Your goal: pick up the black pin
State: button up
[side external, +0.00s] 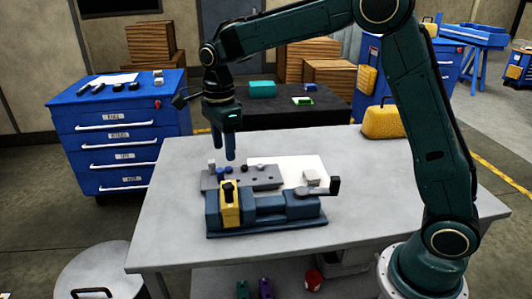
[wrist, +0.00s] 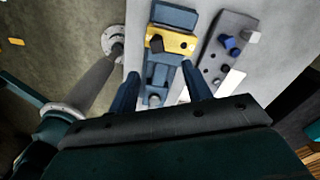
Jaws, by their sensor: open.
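The black pin (side external: 229,188) stands upright in the yellow block (side external: 231,211) at the left end of the blue jig (side external: 263,216). In the wrist view the black pin (wrist: 156,44) shows as a dark knob on the yellow block (wrist: 180,43). My gripper (side external: 224,153) points down with its two fingers apart and nothing between them. It hangs above the grey holed plate and the jig, higher than the black pin. In the wrist view the black pin lies just beyond the fingertips (wrist: 160,68).
The grey holed plate (side external: 262,181) behind the jig carries a blue pin (wrist: 231,45) and a grey pin (wrist: 252,38). A white sheet (side external: 290,165) and a small pale block (side external: 312,178) lie beside it. A yellow case (side external: 383,122) stands behind.

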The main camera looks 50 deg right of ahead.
aim_at(228, 185)
jog(key=shift+s+a, duration=0.1)
jog(key=shift+s, duration=0.25)
jog(key=shift+f, duration=0.15)
jog(key=shift+f, duration=4.2)
jog(key=shift+w+f, duration=0.1)
jog(key=shift+f, duration=2.5)
grip_shut()
